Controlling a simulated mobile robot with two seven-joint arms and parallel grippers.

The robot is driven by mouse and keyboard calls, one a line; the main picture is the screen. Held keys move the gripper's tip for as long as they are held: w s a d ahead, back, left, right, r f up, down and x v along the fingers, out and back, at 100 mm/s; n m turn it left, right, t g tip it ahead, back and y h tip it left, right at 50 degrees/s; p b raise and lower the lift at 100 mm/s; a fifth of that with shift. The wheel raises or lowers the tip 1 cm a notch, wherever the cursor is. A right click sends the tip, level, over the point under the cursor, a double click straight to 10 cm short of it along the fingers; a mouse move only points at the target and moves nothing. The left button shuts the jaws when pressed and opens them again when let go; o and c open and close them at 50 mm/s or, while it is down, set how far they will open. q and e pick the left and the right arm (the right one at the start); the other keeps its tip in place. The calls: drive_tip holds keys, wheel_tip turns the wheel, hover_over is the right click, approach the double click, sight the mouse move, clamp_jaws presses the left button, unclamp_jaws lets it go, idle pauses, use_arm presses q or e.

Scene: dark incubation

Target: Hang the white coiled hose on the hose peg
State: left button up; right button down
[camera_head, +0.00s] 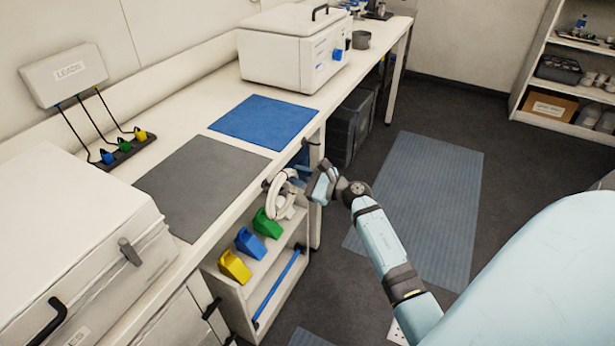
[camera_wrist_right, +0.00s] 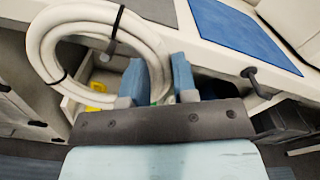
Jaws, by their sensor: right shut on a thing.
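The white coiled hose (camera_head: 286,208) with dark ties hangs in the air just off the bench's front edge, over the low shelf unit. My right gripper (camera_head: 308,181) is shut on the right side of the coil. In the right wrist view the hose (camera_wrist_right: 52,30) loops up and left of my right gripper's fingers (camera_wrist_right: 166,76), which hide part of it. A dark peg, apparently the hose peg (camera_wrist_right: 257,84), juts from the bench edge to the right of the fingers, apart from the coil. My left gripper is not in view.
The bench carries a grey mat (camera_head: 195,190), a blue mat (camera_head: 262,121) and a white lidded box (camera_head: 285,55). Below the edge, the shelf unit (camera_head: 268,268) holds yellow, blue and green holders. A dark bin (camera_head: 349,125) stands under the bench.

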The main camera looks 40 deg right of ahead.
sight(291, 187)
drive_tip(key=shift+x, duration=0.75)
drive_tip(key=shift+w+a+f+b, duration=0.1)
drive_tip(key=shift+w+f+b, duration=0.15)
drive_tip(key=shift+f+b, duration=0.15)
drive_tip(key=shift+w+a+f+b, duration=0.15)
drive_tip(key=shift+w+f+b, duration=0.25)
drive_tip(key=shift+b, duration=0.2)
drive_tip(key=shift+f+b, duration=0.25)
drive_tip(key=shift+b, duration=0.05)
drive_tip(key=shift+f+b, duration=0.25)
drive_tip(key=shift+b, duration=0.05)
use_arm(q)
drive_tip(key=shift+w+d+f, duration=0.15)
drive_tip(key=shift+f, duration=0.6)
use_arm(e)
drive_tip(key=c, duration=0.9)
unclamp_jaws()
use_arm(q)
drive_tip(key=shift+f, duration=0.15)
use_arm(e)
drive_tip(key=shift+o, duration=0.4)
